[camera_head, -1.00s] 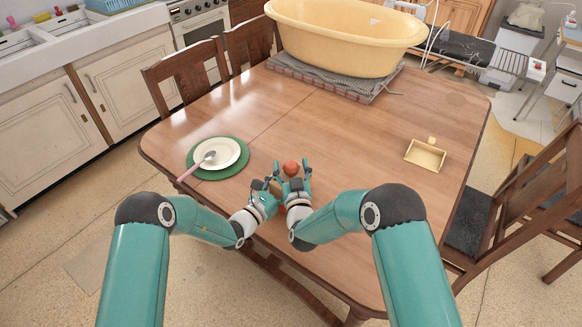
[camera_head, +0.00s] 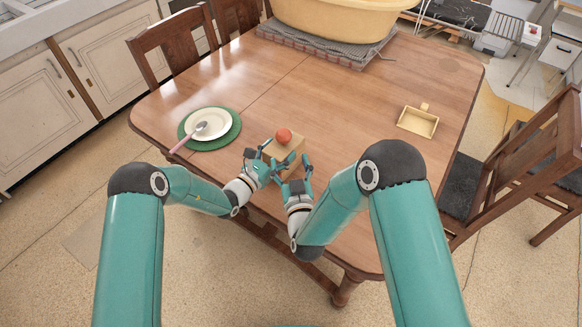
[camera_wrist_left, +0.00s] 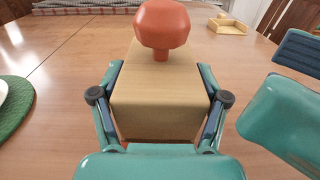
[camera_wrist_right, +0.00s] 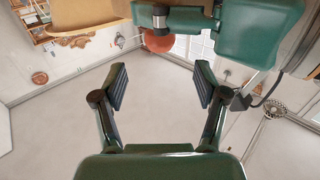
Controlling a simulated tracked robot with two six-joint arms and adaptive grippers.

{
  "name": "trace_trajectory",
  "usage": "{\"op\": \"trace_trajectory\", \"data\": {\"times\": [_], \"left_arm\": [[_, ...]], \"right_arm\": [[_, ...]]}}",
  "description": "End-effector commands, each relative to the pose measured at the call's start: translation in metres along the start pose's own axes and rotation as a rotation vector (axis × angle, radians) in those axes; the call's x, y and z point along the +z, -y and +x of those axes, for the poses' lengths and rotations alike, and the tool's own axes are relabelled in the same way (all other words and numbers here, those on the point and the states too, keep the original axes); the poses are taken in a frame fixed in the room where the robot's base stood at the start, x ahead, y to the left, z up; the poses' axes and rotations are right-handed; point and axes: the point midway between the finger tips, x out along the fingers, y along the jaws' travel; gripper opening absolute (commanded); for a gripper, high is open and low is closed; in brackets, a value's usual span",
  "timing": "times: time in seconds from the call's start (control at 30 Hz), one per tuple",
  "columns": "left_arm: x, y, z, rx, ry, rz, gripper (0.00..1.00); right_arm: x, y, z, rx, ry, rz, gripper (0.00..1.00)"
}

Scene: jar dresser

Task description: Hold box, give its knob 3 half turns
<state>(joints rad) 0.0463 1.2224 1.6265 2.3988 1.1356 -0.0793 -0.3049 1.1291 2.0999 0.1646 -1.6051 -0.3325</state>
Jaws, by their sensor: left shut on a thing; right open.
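A light wooden box (camera_head: 286,151) stands near the front edge of the table, with a round red-orange knob (camera_head: 284,135) on top. My left gripper (camera_head: 266,163) is shut on the box; in the left wrist view its fingers press the box's (camera_wrist_left: 158,100) two sides, and the knob (camera_wrist_left: 162,25) stands above. My right gripper (camera_head: 296,178) is open and empty, at the box's front right, below and apart from the knob. The right wrist view looks upward past its open fingers (camera_wrist_right: 160,85); the knob (camera_wrist_right: 158,41) shows at the top, partly hidden by the left gripper.
A white plate (camera_head: 197,131) with a spoon lies on a green mat (camera_head: 230,138) left of the box. A small yellow tray (camera_head: 418,123) lies to the right. A large yellow tub (camera_head: 335,20) stands at the back. The table between is clear.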

Motion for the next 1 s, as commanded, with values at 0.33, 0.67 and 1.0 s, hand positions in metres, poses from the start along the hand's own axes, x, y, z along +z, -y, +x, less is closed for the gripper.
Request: {"op": "trace_trajectory", "data": {"times": [0.33,0.67,1.0], "left_arm": [[0.000,0.000,0.000,0.000,0.000,-0.001,0.19],[0.000,0.000,0.000,0.001,0.001,0.000,0.19],[0.000,0.000,0.000,0.001,0.001,0.000,0.19]], "right_arm": [[-0.001,0.000,-0.015,0.001,-0.001,0.000,0.72],[-0.005,0.000,-0.006,-0.017,0.002,-0.004,0.72],[-0.076,0.030,0.065,-0.280,-0.004,-0.047,0.72]]}}
